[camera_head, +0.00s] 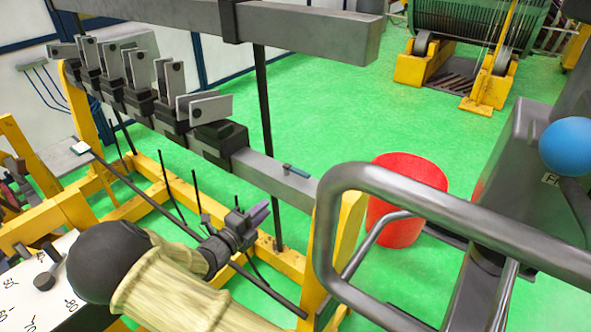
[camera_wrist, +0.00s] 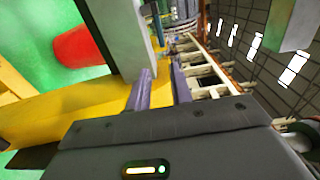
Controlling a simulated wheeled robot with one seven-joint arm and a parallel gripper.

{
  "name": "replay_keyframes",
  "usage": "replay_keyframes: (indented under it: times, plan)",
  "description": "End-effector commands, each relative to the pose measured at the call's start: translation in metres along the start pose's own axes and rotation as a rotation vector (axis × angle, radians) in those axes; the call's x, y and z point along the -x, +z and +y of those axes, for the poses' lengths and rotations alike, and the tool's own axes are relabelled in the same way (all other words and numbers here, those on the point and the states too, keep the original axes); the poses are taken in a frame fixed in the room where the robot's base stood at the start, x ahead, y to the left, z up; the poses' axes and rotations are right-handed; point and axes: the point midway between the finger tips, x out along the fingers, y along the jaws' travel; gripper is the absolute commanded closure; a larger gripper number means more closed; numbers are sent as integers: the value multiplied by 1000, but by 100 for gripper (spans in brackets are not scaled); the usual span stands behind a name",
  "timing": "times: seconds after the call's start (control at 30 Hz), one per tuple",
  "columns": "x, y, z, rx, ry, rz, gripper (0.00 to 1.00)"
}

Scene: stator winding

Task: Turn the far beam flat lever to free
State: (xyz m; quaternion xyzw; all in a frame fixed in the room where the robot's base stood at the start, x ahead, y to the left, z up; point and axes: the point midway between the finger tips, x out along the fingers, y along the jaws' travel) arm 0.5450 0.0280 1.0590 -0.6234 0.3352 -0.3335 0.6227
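A grey beam (camera_head: 262,172) runs diagonally across the yellow frame. A small flat teal lever (camera_head: 296,170) lies on its top near the right end. My gripper (camera_head: 258,212) is below and left of this lever in the head view, with purple fingers pointing up and right, apart from the lever. In the wrist view the two purple fingers of my gripper (camera_wrist: 160,88) stand apart with nothing visible between them. The beam (camera_wrist: 112,35) is ahead and to the left there. A small bluish piece (camera_wrist: 157,28) beside it may be the lever; I cannot tell.
Several upright grey plates on black clamps (camera_head: 140,75) line the beam's left part. A red bucket (camera_head: 405,200) stands on the green floor. A thick grey rail (camera_head: 440,205) and a blue ball knob (camera_head: 567,146) are at the right. A dial panel (camera_head: 45,285) is lower left.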

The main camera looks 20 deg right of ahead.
Motion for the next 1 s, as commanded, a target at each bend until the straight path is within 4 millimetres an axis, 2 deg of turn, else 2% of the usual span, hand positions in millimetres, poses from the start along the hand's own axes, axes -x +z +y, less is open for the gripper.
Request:
replay_keyframes:
  times: [0.47,0.67,1.0]
  plan:
    - [-5,0,-1,0,-1,1,78]
    - [-28,-1,-2,2,-2,4,78]
    - [-88,-1,-3,2,-2,4,78]
